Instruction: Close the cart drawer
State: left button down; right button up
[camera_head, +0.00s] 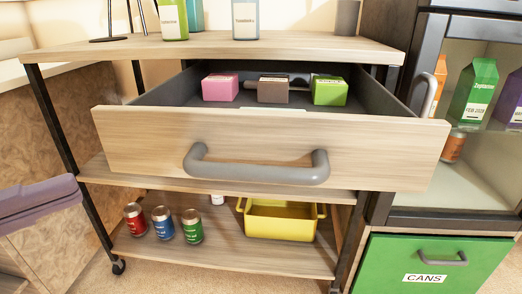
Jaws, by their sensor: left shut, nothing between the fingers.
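The cart (225,45) has a light wood top, black legs and wheels. Its drawer (150,150) stands pulled out toward me, with a wood front and grey inner walls. A grey bar handle (255,172) runs across the front. Inside lie a pink box (220,87), a brown box (272,91) and a green box (328,91). I cannot make out either of my grippers in this view, and nothing is seen touching the drawer front or handle.
Small cans (162,222) and a yellow bin (279,220) sit on the cart's bottom shelf. Bottles (245,20) stand on top. A glass-front cabinet (470,165) with a green CANS drawer (425,265) stands close on the right. A purple-rimmed bin (40,205) is at left.

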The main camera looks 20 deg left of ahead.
aim_at(194, 145)
pick_arm(q)
jog(key=b+x, duration=0.1)
jog(key=x, duration=0.8)
jog(key=shift+w+d+b, duration=0.1)
jog(key=shift+w+b, duration=0.15)
jog(key=shift+b, duration=0.15)
pick_arm(e)
jog(key=shift+x, duration=0.9)
pick_arm(q)
jog(key=shift+w, duration=0.1)
pick_arm(e)
jog(key=shift+s, duration=0.2)
